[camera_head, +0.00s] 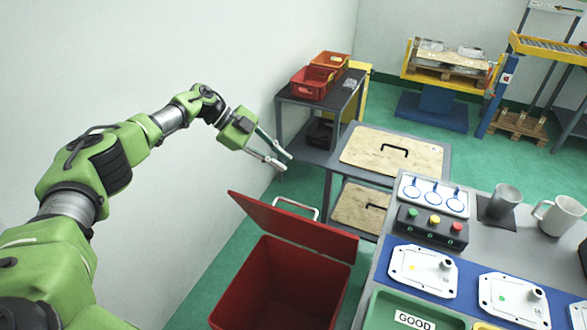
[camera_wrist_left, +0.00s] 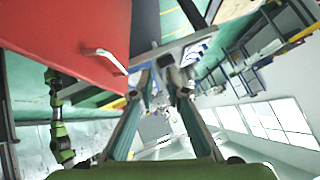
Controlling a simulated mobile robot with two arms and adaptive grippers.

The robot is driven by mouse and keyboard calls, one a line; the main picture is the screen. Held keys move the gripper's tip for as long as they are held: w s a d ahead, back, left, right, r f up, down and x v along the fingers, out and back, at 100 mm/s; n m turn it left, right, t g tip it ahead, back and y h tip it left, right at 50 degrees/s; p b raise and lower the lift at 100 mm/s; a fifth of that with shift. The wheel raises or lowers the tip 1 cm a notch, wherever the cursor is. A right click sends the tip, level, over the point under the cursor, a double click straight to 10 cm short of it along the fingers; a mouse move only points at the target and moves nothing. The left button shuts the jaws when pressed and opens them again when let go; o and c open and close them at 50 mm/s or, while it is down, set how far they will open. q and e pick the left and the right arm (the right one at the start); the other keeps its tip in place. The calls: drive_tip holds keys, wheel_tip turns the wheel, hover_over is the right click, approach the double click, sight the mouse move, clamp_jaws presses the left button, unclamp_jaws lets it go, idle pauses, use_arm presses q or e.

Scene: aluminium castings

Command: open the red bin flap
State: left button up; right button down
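The red bin (camera_head: 250,290) stands on the floor at the bottom centre of the head view, and I can see into its inside. Its red flap (camera_head: 290,225) is raised and tilted up over the bin's far side. The pale bar handle (camera_head: 297,206) shows behind the flap's top edge. In the left wrist view the red flap (camera_wrist_left: 65,35) fills the upper left, with its handle (camera_wrist_left: 105,57) near its edge. My left gripper (camera_head: 287,163) is open and empty, above and beyond the flap, apart from the handle. Its spread fingers (camera_wrist_left: 166,80) show in the wrist view. My right gripper is not visible.
Right of the bin is a workbench with a green GOOD tray (camera_head: 395,300), a button box (camera_head: 433,228), castings (camera_head: 422,270) and mugs. A table with wooden boards (camera_head: 390,152) and a cart with red crates (camera_head: 312,82) stand behind. A white wall (camera_head: 180,50) runs along the left.

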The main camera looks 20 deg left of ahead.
use_arm(q)
drive_tip(key=shift+a+r, duration=0.25)
drive_tip(key=shift+r, duration=0.15)
drive_tip(key=shift+s, duration=0.1)
